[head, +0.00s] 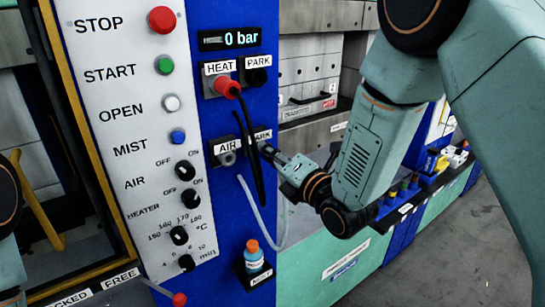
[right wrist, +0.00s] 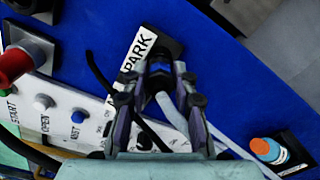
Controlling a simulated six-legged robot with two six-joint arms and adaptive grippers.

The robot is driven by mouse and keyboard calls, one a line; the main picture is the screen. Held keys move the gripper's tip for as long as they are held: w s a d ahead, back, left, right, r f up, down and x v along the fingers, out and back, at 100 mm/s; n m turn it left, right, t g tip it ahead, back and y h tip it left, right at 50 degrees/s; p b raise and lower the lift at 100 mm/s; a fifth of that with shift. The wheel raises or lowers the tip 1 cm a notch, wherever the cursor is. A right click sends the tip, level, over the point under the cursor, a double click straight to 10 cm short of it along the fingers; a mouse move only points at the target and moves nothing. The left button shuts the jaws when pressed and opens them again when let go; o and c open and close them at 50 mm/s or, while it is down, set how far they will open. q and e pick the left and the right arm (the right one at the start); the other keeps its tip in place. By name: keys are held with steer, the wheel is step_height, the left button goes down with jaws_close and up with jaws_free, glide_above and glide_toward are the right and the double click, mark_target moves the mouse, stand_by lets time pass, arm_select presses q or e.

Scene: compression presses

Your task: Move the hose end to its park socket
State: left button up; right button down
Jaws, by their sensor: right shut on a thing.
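My right gripper (head: 268,150) is at the blue panel, beside the lower PARK label (head: 262,136). In the right wrist view the gripper (right wrist: 160,85) is shut on the hose end (right wrist: 159,70), a dark fitting with a pale hose (right wrist: 172,117) behind it. The hose end points at the black park socket (right wrist: 160,43) and overlaps it; I cannot tell how deep it sits. In the head view the pale hose (head: 251,205) loops below the gripper. The AIR socket (head: 228,157) is left of the gripper, with no hose on it. My left gripper is out of view.
A red plug (head: 228,89) sits at the HEAT socket, with a black cable (head: 249,135) hanging close left of the gripper. The upper park socket (head: 257,77) is beside it. A blue bottle with an orange cap (head: 253,257) stands below. Buttons and knobs line the white panel (head: 130,130).

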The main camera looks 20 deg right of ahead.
steer(key=c, duration=1)
jaws_free()
steer(key=shift+w+a, duration=0.1)
steer(key=v, duration=1.2)
